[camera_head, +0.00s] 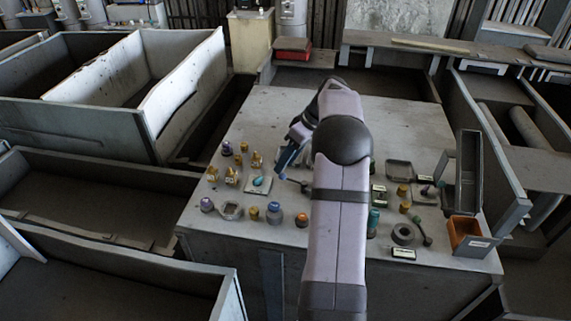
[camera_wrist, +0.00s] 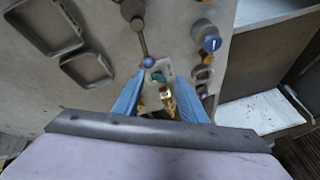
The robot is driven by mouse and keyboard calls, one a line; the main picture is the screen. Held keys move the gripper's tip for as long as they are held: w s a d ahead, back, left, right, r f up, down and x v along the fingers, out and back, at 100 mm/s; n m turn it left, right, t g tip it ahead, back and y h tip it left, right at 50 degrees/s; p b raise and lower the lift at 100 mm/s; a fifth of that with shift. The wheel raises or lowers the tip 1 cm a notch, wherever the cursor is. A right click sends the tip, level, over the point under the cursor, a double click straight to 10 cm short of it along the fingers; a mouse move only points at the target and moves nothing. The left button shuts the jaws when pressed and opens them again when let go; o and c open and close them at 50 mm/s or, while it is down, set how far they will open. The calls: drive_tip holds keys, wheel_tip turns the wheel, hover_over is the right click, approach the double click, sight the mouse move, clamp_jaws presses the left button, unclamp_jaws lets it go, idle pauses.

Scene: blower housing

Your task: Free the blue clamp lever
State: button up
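A clamp lever (camera_wrist: 142,42) with a dark rod and a blue ball knob (camera_wrist: 148,62) shows in the wrist view, ahead of the fingers. In the head view its dark rod (camera_head: 292,181) lies on the bench left of my arm; the knob is not clear there. My gripper (camera_wrist: 163,92) has two blue fingers spread apart with nothing clearly held between them. In the head view my gripper (camera_head: 284,165) hangs over the bench close to the lever's knob end. A teal part on a pale plate (camera_head: 258,185) sits left of the lever. Whether a finger touches the knob cannot be told.
Brass parts (camera_head: 232,175) and a purple-topped part (camera_head: 207,204) stand on the left of the bench. A second lever (camera_head: 421,231), an orange bin (camera_head: 467,233) and a tall grey box (camera_head: 467,172) are right of my arm. The back of the bench (camera_head: 270,110) is clear.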

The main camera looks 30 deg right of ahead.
sight(284, 174)
drive_tip(key=shift+w+d+f+p, duration=0.1)
drive_tip(key=shift+w+f+p, duration=0.3)
drive_tip(key=shift+f, duration=0.65)
drive_tip(key=shift+w+d+f+p, duration=0.15)
drive_tip(key=shift+f+p, duration=0.5)
drive_tip(key=shift+f, duration=0.35)
drive_tip(key=shift+w+f+p, duration=0.25)
drive_tip(key=shift+f+p, duration=0.25)
drive_tip(key=shift+f, duration=0.55)
drive_tip(key=shift+c, duration=0.3)
clamp_jaws()
